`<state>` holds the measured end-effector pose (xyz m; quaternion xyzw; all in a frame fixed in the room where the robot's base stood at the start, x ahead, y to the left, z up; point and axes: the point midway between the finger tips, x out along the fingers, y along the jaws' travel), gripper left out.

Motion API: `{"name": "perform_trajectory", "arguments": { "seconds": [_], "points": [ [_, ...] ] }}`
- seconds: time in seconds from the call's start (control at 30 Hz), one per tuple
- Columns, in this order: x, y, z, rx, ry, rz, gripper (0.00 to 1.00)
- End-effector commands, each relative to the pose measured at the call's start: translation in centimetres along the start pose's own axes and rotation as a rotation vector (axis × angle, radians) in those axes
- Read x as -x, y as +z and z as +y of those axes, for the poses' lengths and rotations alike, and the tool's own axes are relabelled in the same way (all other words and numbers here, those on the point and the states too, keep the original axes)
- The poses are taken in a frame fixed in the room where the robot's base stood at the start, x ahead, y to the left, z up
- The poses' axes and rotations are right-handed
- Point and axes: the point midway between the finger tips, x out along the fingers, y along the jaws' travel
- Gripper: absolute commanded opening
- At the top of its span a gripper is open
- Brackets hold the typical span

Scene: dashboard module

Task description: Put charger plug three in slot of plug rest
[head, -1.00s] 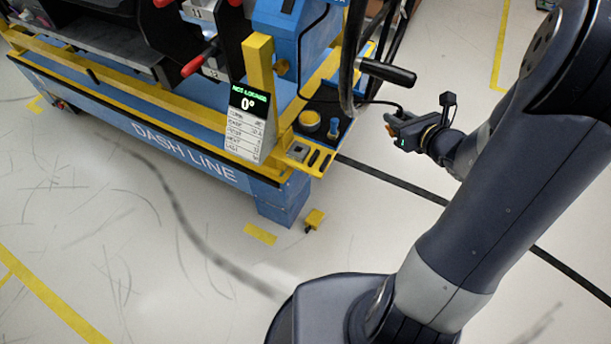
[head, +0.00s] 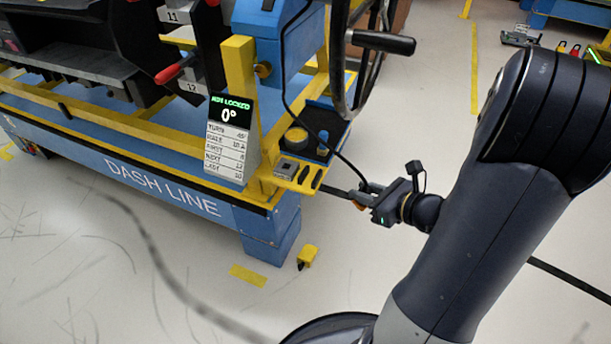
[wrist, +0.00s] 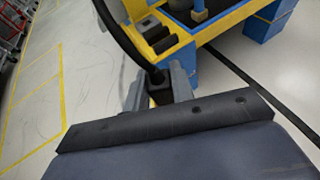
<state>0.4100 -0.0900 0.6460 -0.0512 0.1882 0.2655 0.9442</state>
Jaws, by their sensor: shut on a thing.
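The charger plug (wrist: 158,92) is a dark block with a black cable, held between the two fingers of my gripper (wrist: 160,88). In the head view my gripper (head: 364,196) is right of the cart's yellow corner ledge, apart from it, and mostly hides the plug. The plug rest (head: 296,178) is this yellow ledge, with a grey square fitting and dark slots. In the wrist view the rest (wrist: 180,38) lies just beyond the fingers, its dark slots facing up. The plug is outside the slots. I cannot read any number on plug or slots.
The plug's black cable (head: 290,100) runs up to a blue box on the cart. A black tray (head: 325,125) with a yellow round item and a blue peg sits behind the rest. A wheel with a black handle (head: 380,42) overhangs it. Floor on the right is open.

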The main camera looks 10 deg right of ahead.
Motion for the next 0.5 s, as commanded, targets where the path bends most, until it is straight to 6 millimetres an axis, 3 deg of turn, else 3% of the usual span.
{"name": "perform_trajectory", "arguments": {
  "seconds": [0.5],
  "points": [
    [-9.7, 3.9, 0.2, 0.004, 0.005, -0.002, 0.0]
  ]
}}
